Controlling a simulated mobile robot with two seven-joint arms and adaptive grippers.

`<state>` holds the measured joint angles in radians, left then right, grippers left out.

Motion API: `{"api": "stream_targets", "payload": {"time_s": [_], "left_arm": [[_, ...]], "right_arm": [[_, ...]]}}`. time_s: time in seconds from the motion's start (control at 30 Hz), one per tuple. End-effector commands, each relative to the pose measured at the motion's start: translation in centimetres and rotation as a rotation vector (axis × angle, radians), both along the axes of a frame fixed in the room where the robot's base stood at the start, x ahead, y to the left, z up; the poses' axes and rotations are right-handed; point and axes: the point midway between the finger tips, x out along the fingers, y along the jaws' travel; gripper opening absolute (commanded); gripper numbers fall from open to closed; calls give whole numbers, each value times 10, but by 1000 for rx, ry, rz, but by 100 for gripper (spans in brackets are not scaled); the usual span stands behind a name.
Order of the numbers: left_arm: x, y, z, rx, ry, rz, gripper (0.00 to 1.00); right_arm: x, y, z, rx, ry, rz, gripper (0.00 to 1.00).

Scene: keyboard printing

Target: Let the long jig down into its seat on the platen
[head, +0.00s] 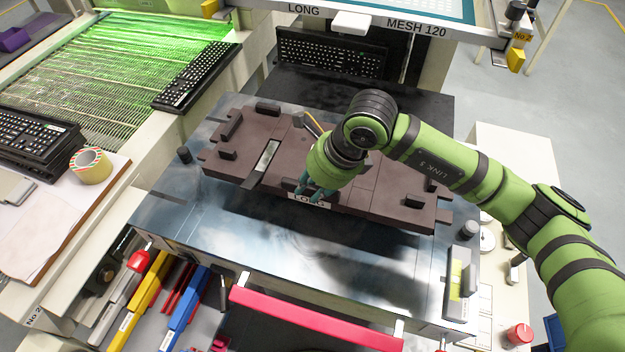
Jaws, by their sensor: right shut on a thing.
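The long jig (390,192) is a dark brown board with black blocks along its edges and a white label reading LONG on its front edge. It is over the metal platen (190,210), slightly skewed to it, and a dark shadow lies on the platen in front of it. My right gripper (313,193) comes in from the right and is shut on the jig near the label at its front middle. The gripper's wrist hides part of the jig. The seat under the jig is hidden. My left gripper is not in view.
Dark posts stand on the platen at its left (184,155) and right (469,230). A red bar (315,318) runs along the front. A tool tray with coloured-handled tools (150,285) is at front left. A screen frame (400,28) overhangs the back.

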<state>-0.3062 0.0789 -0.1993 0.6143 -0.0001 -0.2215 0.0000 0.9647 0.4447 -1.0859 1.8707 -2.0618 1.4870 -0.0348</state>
Motion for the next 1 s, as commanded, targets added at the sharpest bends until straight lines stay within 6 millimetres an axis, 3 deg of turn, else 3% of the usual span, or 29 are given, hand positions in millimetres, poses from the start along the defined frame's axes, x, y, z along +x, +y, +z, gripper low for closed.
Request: {"api": "stream_targets", "payload": {"time_s": [0.6, 1.0], "left_arm": [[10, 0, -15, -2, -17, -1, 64], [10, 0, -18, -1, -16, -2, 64]], "right_arm": [[2, 1, -37, 4, -7, 0, 0], [2, 1, -46, 5, -8, 1, 0]]}}
